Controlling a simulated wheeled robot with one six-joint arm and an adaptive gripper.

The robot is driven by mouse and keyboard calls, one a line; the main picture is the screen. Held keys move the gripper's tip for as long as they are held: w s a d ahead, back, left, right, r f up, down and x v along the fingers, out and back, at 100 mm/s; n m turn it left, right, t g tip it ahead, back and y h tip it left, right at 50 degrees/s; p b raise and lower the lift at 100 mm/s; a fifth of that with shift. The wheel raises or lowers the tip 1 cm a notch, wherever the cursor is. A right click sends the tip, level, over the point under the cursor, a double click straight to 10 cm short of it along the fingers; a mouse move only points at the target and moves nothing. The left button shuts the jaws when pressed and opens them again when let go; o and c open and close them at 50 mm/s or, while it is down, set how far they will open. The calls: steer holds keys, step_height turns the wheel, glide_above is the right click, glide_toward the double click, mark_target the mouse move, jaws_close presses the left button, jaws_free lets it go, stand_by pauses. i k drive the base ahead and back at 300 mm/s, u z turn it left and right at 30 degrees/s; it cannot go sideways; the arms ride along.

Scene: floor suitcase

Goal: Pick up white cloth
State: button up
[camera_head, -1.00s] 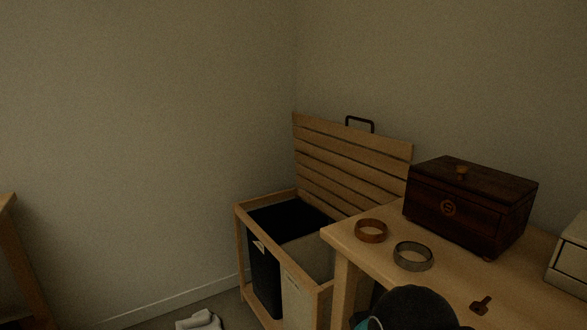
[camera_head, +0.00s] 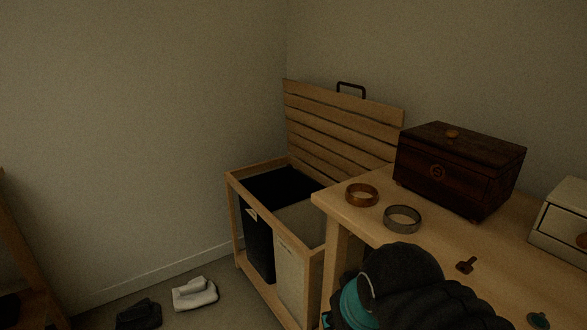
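A crumpled white cloth (camera_head: 195,293) lies on the floor, left of the wooden hamper and near the wall. A dark cloth (camera_head: 139,314) lies on the floor just left of it, apart from it. My gripper does not show in this view. No part of the white cloth looks covered.
The slatted hamper (camera_head: 232,203) stands open, with a dark and a light compartment. Wooden furniture (camera_head: 22,270) stands at far left.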

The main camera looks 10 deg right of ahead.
mark_target(199, 292)
steer(key=k, duration=0.6)
steer(key=u, duration=0.75)
steer(key=i, duration=1.15)
steer(key=u, duration=0.65)
steer(key=i, duration=1.2)
steer(key=z, duration=0.2)
